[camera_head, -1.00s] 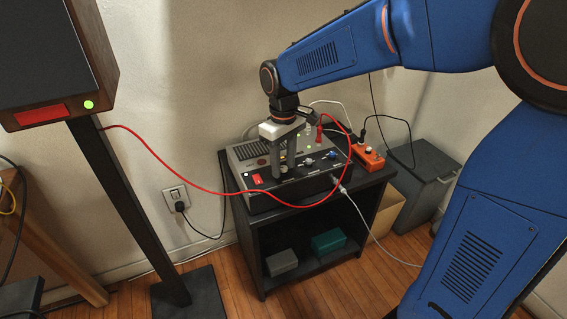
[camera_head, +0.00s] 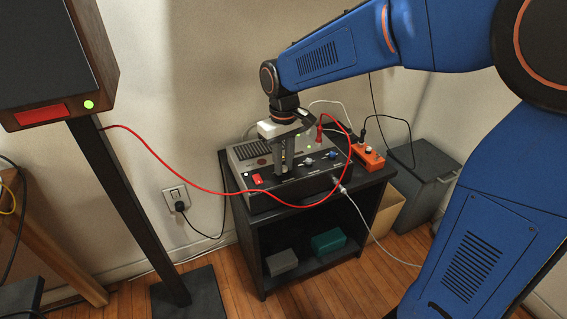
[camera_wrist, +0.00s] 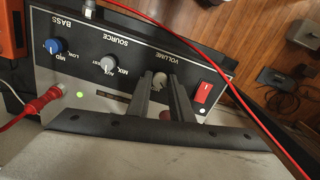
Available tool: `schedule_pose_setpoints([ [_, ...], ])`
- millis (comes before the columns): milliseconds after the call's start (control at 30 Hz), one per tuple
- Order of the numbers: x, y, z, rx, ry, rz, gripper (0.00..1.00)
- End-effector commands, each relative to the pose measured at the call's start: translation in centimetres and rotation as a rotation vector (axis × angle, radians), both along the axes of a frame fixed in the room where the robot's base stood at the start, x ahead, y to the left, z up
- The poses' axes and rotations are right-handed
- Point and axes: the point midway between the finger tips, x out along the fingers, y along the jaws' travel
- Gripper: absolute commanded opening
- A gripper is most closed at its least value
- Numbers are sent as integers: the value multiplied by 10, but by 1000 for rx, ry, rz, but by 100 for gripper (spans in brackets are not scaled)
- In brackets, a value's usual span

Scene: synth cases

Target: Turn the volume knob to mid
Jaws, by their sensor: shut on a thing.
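The amplifier (camera_head: 262,205) stands on top of a black cabinet. In the wrist view its panel appears upside down, and the volume knob (camera_wrist: 158,80), a light grey knob under the VOLUME label, sits between the two dark fingers of my gripper (camera_wrist: 162,84). In the head view my gripper (camera_head: 284,168) points down onto the panel and its fingers hide the knob. My gripper is shut on the knob. I cannot read where the knob's pointer stands.
The grey source knob (camera_wrist: 108,66) and blue bass knob (camera_wrist: 55,46) are beside it. A red switch (camera_wrist: 204,92) is close on the other side. A red cable (camera_head: 215,191) loops across the amplifier's front. An orange power strip (camera_head: 368,157) lies to the right.

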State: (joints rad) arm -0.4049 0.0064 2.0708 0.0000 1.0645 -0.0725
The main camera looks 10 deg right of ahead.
Motion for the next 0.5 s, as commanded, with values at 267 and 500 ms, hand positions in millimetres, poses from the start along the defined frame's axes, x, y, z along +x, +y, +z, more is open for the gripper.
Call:
schedule_pose_setpoints([
  [267,0,0,0,0,-1,-255,0],
  [500,0,0,0,0,-1,-478,0],
])
